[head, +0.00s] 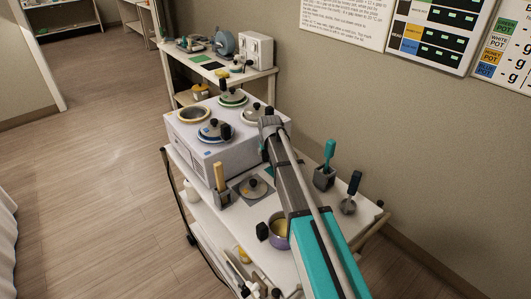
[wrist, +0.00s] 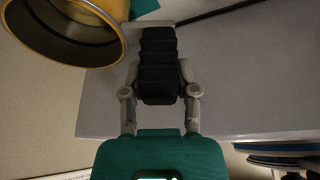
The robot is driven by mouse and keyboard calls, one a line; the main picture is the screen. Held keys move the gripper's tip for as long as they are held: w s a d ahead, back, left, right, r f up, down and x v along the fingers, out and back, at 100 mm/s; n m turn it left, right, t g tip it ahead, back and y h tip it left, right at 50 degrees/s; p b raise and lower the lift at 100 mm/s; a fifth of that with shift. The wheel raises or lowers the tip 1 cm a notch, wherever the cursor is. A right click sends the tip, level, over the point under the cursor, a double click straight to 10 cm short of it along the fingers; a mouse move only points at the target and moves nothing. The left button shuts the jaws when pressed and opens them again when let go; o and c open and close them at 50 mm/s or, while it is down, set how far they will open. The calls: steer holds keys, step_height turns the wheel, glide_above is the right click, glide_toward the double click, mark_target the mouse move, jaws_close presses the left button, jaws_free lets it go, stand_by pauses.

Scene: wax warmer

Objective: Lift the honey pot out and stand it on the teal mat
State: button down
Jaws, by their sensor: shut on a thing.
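In the wrist view my gripper (wrist: 160,80) is shut on a black ribbed handle (wrist: 158,48). A lidless yellow pot (wrist: 116,10) with a dark inside, which looks like the honey pot, is at the upper left. A pale bar at the handle's end seems to join them. In the head view my arm ends by the right side of the wax warmer (head: 190,142), hiding my fingers and the pot. The warmer has an open yellow-rimmed round well (head: 194,115). A small teal patch, perhaps the teal mat (head: 269,171), shows beside my arm, mostly hidden.
A blue-ringed lid (head: 214,131), a green-ringed lid (head: 233,97) and a grey lid (head: 251,112) top the warmer. On the cart are a loose lid (head: 254,187), a purple pot (head: 279,238), a grey holder (head: 323,180) and a dark-handled tool (head: 350,200).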

steer(key=shift+f, duration=0.2)
stand_by(0.3)
steer(key=shift+c, duration=1.5)
jaws_free()
steer(key=shift+s+r, duration=0.15)
steer(key=shift+r, duration=0.2)
steer(key=p+v, duration=0.6)
steer(key=v, duration=0.1)
steer(key=shift+p, duration=0.4)
stand_by(0.6)
steer(key=shift+s+r, duration=0.1)
steer(key=shift+r, duration=0.05)
stand_by(0.7)
steer(key=s+d+m+g, duration=0.1)
steer(key=s+d, duration=0.3)
steer(key=s, duration=1)
steer(key=s+d+f+m+g, duration=0.1)
steer(key=s+d+g, duration=0.2)
steer(key=s, duration=1.2)
steer(key=shift+d+f+h, duration=0.25)
steer(key=shift+d+h, duration=0.05)
steer(key=shift+d, duration=0.65)
